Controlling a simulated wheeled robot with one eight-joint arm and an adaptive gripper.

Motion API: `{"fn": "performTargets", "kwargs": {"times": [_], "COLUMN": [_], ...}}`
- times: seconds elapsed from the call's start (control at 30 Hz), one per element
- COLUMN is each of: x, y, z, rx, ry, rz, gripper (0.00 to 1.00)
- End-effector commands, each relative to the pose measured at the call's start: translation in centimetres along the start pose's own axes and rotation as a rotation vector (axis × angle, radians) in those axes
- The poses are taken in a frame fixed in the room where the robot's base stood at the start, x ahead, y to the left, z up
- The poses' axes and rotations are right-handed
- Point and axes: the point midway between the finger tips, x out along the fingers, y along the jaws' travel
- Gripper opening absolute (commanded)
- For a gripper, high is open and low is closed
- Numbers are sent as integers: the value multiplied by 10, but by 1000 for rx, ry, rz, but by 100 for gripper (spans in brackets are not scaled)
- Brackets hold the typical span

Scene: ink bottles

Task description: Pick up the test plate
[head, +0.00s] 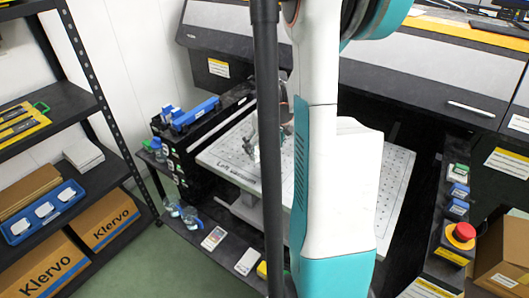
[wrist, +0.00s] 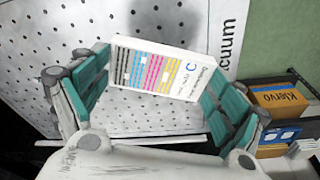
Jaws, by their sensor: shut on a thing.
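The test plate (wrist: 162,70) is a white rectangular plate with black, magenta, yellow and cyan stripes and some print, seen tilted in the wrist view. My gripper (wrist: 155,76) has its two teal-padded fingers at the plate's left and right edges and is shut on it. A shadow lies on the perforated white vacuum table (wrist: 45,35) beyond the plate; the gap between them is hard to judge. In the head view, my gripper (head: 252,142) is partly hidden by my arm and a dark post, over the left part of the table (head: 395,190). The plate is not clear there.
Clear bottles (head: 189,217) and small cards (head: 213,238) sit on a dark ledge at the table's front left. A red emergency button (head: 463,233) stands at the right. A dark shelf (head: 65,105) with boxes is at far left.

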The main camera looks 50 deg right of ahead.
Motion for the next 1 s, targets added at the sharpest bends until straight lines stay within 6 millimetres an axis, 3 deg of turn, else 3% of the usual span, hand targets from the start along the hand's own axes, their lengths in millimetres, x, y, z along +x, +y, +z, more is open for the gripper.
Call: {"fn": "performTargets", "kwargs": {"times": [0.03,0.27,0.33,0.37,0.4,0.7,1.0], "x": [-19,-82,-98,-104,-111,-143,-146], "y": [0,0,0,0,0,0,0], "z": [-3,-12,-14,-15,-17,-22,-22], "rx": [0,0,0,0,0,0,0], "ry": [0,0,0,0,0,0,0], "rz": [0,0,0,0,0,0,0], "gripper": [59,58,33,11,0,0,0]}}
